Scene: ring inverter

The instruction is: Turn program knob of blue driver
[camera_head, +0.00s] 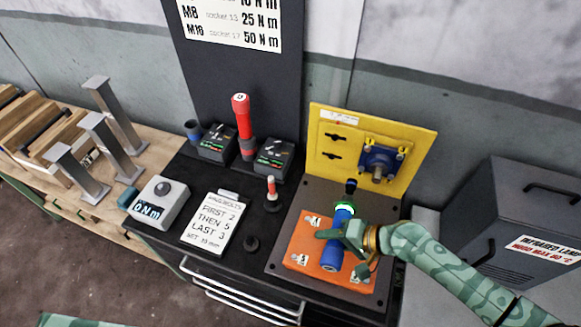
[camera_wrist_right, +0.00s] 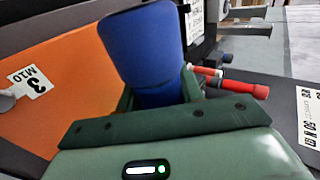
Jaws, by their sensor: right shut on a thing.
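My right gripper (camera_head: 342,233) is shut around the driver's body. In the right wrist view the driver's blue end (camera_wrist_right: 145,45) rises between the fingers of my right gripper (camera_wrist_right: 160,98). I cannot make out a program knob on the driver; the fingers hide part of its body. My left gripper is not in view.
A yellow panel (camera_head: 345,130) with a blue unit (camera_head: 383,160) stands behind the block. A red driver (camera_head: 242,118) stands between two chargers. A display box (camera_head: 160,203) and a note card (camera_head: 214,222) lie left. A dark infrared lamp box (camera_head: 525,205) stands right.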

